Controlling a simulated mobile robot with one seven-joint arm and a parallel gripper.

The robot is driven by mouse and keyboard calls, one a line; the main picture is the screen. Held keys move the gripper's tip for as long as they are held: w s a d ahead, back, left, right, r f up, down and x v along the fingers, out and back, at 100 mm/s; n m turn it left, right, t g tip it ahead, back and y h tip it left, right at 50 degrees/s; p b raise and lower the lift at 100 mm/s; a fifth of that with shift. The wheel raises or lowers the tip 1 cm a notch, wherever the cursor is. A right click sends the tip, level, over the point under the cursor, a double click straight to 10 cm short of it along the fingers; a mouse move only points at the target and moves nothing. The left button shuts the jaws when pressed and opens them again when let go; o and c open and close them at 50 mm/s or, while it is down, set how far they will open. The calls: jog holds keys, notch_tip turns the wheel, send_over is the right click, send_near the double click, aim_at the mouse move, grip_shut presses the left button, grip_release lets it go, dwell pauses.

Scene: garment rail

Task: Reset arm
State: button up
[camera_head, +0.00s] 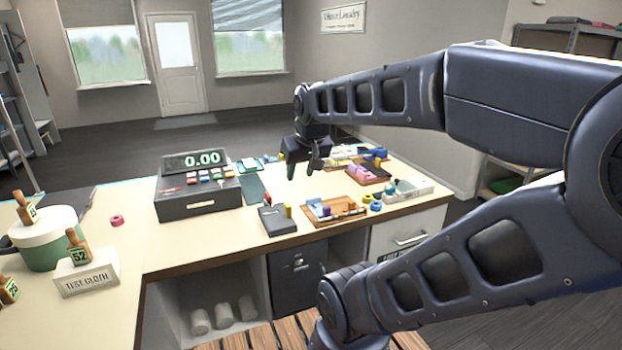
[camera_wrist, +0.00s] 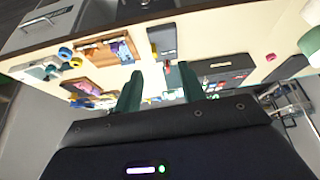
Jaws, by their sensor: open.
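My gripper (camera_head: 303,164) hangs above the counter, pointing down, between the cash register and the wooden trays in the head view. Its two dark fingers are apart with nothing held between them. The wrist view shows the open fingers (camera_wrist: 160,88) over the counter. My arm reaches out from the right side of the head view, well extended over the counter (camera_head: 190,240).
A cash register (camera_head: 198,190) reading 0.00 stands left of my gripper. A dark box (camera_head: 277,220), wooden trays (camera_head: 335,213) of small items and tape rolls lie nearby.

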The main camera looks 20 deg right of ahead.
jog(key=s, duration=0.1)
jog(key=s+d, duration=0.1)
jog(key=s+f, duration=0.1)
jog(key=shift+s+d+f+m+g, duration=0.1)
jog(key=shift+s+d+m+g, duration=0.1)
jog(key=shift+m+g, duration=0.1)
